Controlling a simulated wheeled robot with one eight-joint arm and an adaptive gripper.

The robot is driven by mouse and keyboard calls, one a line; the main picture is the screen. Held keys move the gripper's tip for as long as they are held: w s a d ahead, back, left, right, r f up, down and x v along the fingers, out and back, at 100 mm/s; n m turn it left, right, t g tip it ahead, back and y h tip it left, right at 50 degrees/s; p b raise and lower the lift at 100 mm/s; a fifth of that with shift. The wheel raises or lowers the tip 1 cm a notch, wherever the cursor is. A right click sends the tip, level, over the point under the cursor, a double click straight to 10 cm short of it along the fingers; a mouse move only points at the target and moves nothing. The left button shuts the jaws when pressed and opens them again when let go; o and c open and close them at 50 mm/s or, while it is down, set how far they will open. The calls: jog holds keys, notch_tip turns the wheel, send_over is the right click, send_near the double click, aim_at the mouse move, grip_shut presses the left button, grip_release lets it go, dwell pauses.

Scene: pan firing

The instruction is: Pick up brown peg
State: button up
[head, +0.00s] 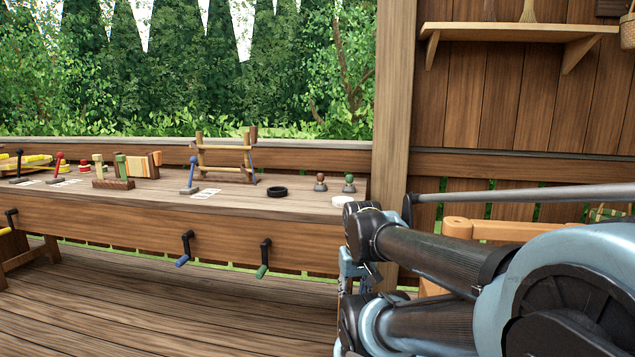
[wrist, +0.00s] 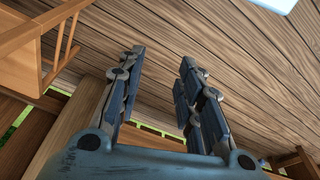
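A small brown-topped peg (head: 320,181) stands upright on a grey base near the right end of the long wooden workbench (head: 330,205). A similar green-topped peg (head: 349,182) stands just right of it. My gripper (wrist: 161,56) is open in the wrist view, its two blue-grey fingers well apart with nothing between them. It points toward the plank floor, and no peg shows in that view. In the head view my folded arm is at the right, and its gripper end is mostly hidden, low in front of the bench's right end.
A black ring (head: 277,191) lies left of the pegs. A white disc (head: 342,200) is near the bench's right end, close to my arm. A wooden rack (head: 222,160) and a wooden block with pegs (head: 113,183) stand further left. Crank handles (head: 264,258) stick out of the bench front.

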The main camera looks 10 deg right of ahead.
jog(key=shift+w+d, duration=0.15)
jog(key=shift+w, duration=0.15)
jog(key=shift+o, duration=0.6)
